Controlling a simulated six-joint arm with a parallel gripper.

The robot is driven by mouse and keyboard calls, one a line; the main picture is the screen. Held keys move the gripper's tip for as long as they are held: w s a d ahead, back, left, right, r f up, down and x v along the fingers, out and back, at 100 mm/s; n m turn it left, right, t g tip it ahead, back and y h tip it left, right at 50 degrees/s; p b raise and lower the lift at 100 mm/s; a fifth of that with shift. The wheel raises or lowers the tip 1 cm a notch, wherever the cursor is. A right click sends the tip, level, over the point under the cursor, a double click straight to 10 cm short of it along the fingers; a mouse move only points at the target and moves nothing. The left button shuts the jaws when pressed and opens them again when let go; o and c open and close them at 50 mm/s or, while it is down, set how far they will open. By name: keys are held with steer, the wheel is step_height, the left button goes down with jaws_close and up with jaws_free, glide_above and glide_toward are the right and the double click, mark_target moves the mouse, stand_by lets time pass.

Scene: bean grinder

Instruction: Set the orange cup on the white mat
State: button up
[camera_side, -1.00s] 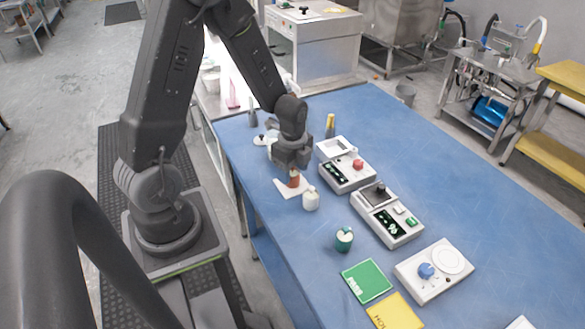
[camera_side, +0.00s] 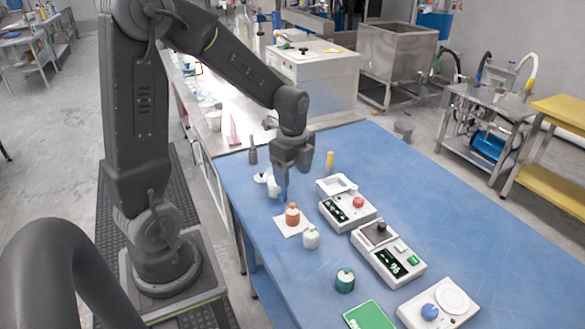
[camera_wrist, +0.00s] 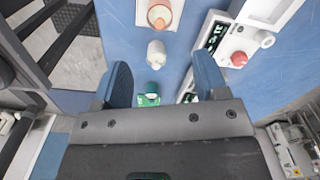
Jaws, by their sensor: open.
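The orange cup (camera_side: 292,216) stands upright on the white mat (camera_side: 284,229) on the blue table. In the wrist view the orange cup (camera_wrist: 158,14) and part of the white mat (camera_wrist: 144,18) show at the top edge. My gripper (camera_side: 282,192) is above and behind the cup in the side view, apart from it. In the wrist view my gripper (camera_wrist: 163,88) has its two blue fingers wide apart with nothing between them in its grasp.
Grey-white machines (camera_side: 346,205) (camera_side: 388,251) with buttons stand to the right. A yellow-topped item (camera_side: 329,162) stands behind them. The table's right side is clear.

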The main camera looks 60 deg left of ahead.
steer(key=s+d+r+n+t, duration=0.5)
steer(key=s+d+r+n, duration=0.6)
steer(key=d+r+n, duration=0.2)
steer(key=shift+n+t, duration=0.3)
steer(key=shift+n, duration=0.2)
steer(key=shift+s, duration=0.1)
stand_by(0.5)
